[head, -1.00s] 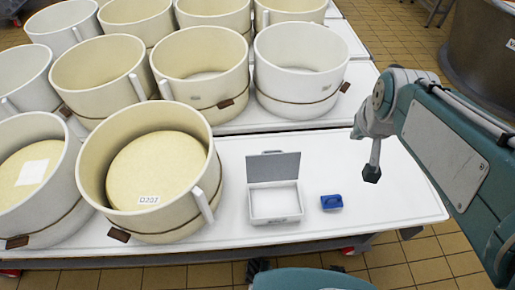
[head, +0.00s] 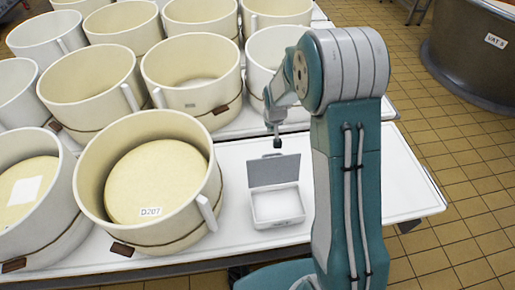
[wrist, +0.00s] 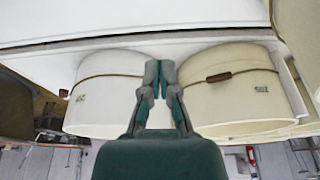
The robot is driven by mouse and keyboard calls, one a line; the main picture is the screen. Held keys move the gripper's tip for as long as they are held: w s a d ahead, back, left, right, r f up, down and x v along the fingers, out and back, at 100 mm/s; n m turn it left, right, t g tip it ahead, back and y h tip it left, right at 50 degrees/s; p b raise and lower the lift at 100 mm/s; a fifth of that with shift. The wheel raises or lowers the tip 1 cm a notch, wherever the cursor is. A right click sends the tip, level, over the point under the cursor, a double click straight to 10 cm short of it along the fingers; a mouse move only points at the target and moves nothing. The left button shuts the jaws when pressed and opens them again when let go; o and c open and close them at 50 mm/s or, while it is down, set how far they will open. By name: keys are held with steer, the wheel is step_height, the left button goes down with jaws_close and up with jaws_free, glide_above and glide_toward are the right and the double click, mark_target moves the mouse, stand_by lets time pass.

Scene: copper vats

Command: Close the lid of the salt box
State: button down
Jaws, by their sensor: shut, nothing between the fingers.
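The salt box (head: 277,206) is a small white box on the white table, with its grey lid (head: 274,171) standing up at the back edge, open. The inside that shows looks plain white. My gripper (head: 278,143) is above and just behind the raised lid in the head view, pointing down and apart from it as far as I can tell. In the wrist view my gripper (wrist: 160,75) shows its fingers together with nothing between them. The box is not visible in the wrist view.
Cream round moulds fill the table's left and back; the nearest (head: 150,180) holds a yellow cheese labelled D207 and stands left of the box. My arm covers the table right of the box. The table's right end (head: 405,185) is bare. A large vat (head: 475,55) stands back right.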

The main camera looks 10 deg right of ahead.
mark_target(273, 167)
step_height(273, 167, down, 10)
steer(key=s, duration=0.1)
stand_by(0.8)
steer(key=shift+s, duration=0.15)
stand_by(0.3)
steer(key=shift+s+a+t, duration=0.1)
steer(key=shift+t, duration=0.4)
steer(key=shift+s+r+t, duration=0.25)
steer(key=shift+s+t, duration=0.05)
steer(key=shift+t, duration=0.2)
